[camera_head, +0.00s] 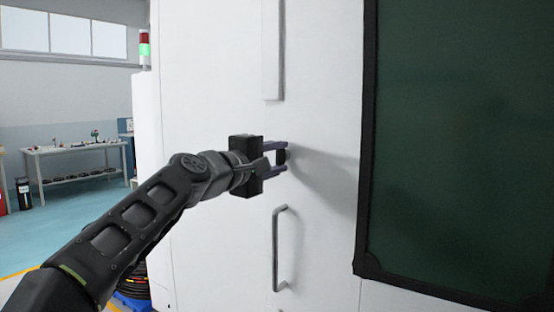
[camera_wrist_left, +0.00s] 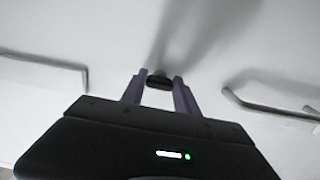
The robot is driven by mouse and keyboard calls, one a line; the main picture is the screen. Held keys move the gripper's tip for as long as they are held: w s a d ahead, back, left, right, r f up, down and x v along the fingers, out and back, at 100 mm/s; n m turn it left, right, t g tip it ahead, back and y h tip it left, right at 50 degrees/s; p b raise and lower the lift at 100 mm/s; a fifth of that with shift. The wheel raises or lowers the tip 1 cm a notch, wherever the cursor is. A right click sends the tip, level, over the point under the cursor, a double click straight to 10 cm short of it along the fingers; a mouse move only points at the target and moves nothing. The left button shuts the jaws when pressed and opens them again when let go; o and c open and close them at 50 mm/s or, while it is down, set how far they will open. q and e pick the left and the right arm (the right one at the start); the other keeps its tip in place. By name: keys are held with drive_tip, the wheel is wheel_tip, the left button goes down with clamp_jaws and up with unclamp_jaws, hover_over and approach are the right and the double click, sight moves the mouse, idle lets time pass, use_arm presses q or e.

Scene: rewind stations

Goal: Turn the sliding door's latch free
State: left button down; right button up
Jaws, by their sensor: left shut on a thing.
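The white sliding door (camera_head: 325,220) fills the middle of the head view. Its small dark latch (camera_head: 282,157) stands out from the door between a long vertical strip above and a bar handle below. My left gripper (camera_head: 283,158) is at the latch, one finger above it and one below. In the left wrist view the latch (camera_wrist_left: 159,82) sits between the two fingertips (camera_wrist_left: 159,88), and the gripper is shut on it. The latch is partly hidden by the fingers. My right gripper is in neither view.
A grey bar handle (camera_head: 277,248) is just below the gripper. A raised vertical strip (camera_head: 273,50) is above it. A dark green window (camera_head: 460,140) with a black frame is at the right. A workbench (camera_head: 75,162) stands far off at the left.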

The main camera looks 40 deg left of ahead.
use_arm(q)
drive_tip(key=c, duration=0.9)
unclamp_jaws()
drive_tip(key=s+b, duration=0.1)
drive_tip(key=s, duration=0.6)
drive_tip(key=shift+s+d, duration=0.1)
drive_tip(key=shift+s, duration=0.3)
drive_tip(key=shift+f, duration=0.1)
